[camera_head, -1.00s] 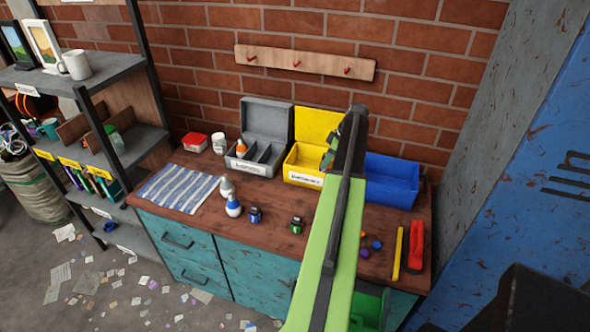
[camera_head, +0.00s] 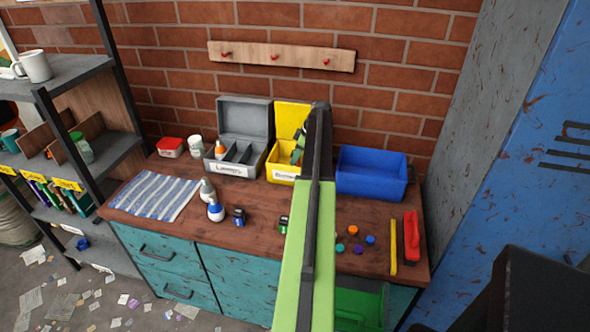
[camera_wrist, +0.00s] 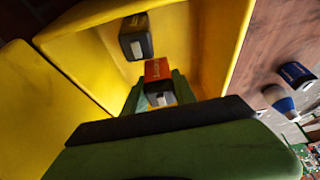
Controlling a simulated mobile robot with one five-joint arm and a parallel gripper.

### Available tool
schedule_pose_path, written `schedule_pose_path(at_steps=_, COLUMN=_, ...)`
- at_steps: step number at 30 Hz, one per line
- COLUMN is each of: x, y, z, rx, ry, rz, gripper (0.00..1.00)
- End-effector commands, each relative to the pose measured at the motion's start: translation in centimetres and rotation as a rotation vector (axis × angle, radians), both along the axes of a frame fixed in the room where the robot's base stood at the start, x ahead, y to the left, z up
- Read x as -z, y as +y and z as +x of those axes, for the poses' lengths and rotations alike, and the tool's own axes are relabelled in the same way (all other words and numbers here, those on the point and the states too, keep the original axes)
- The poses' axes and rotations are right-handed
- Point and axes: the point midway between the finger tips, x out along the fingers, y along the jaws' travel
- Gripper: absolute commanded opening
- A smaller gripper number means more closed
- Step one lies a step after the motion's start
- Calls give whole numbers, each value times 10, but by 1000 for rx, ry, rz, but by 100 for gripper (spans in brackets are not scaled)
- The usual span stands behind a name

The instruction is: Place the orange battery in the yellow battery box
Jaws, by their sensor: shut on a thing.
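The yellow battery box (camera_head: 291,113) stands open at the back of the workbench, its lid raised against the wall. My gripper (camera_head: 298,152) is over its opening, pointing down. In the wrist view, the green fingers (camera_wrist: 157,88) are shut on the orange battery (camera_wrist: 157,69), which is at the box opening, within its yellow walls (camera_wrist: 215,40). Whether the battery touches the box floor cannot be told. A dark battery (camera_wrist: 135,40) lies in the box beyond it. The orange battery cannot be made out in the head view.
A grey divided box (camera_head: 243,116) stands left of the yellow box, and a blue bin (camera_head: 371,184) right of it. A striped cloth (camera_head: 155,196) lies left.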

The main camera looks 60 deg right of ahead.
Motion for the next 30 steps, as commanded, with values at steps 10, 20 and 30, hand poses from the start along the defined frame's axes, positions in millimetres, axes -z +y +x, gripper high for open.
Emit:
schedule_pose_path(at_steps=10, x=37, y=1, z=1, rx=-2, ry=0, rz=0, gripper=0)
schedule_pose_path(at_steps=20, x=38, y=1, z=2, rx=-2, ry=0, rz=0, gripper=36)
schedule_pose_path(at_steps=30, x=38, y=1, z=2, rx=-3, ry=0, rz=0, gripper=54)
